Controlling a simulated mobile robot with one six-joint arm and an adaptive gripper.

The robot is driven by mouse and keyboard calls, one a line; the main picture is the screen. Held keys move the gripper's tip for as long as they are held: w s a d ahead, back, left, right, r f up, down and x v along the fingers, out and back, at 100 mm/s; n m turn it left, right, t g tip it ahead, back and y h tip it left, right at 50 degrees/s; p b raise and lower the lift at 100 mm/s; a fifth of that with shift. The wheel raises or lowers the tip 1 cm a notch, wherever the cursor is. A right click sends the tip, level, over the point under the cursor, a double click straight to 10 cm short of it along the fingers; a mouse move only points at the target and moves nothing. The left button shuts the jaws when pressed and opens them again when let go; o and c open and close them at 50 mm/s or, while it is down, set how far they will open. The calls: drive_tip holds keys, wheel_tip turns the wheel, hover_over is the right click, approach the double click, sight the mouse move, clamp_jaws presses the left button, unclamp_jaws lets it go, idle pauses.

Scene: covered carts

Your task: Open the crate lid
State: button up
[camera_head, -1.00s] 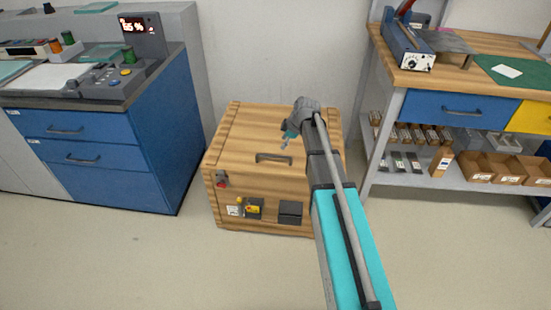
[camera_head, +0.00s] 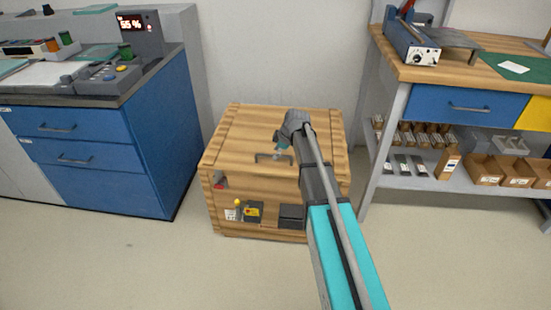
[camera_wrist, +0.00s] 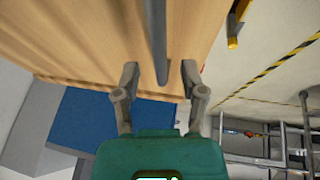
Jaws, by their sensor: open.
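The wooden crate (camera_head: 225,208) stands on the floor in the middle of the head view. Its lid (camera_head: 245,130) lies flat and closed on top. A dark grey bar handle (camera_head: 267,157) is fixed near the lid's front edge. My gripper (camera_head: 281,148) is over the lid at the handle, partly hidden by my arm in the head view. In the wrist view, my gripper (camera_wrist: 160,72) is open, with one finger on each side of the handle (camera_wrist: 158,40). I see gaps between the handle and both fingers.
A blue drawer cabinet (camera_head: 160,135) stands left of the crate. A workbench (camera_head: 410,75) with a lower shelf stands to the right. A pale wall is close behind the crate. The floor in front is clear. In the wrist view, yellow-black tape (camera_wrist: 280,68) marks the floor.

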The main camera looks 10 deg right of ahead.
drive_tip(key=shift+w+a+f+b, duration=0.25)
drive_tip(key=shift+f+b, duration=0.15)
drive_tip(key=shift+f, duration=0.2)
clamp_jaws()
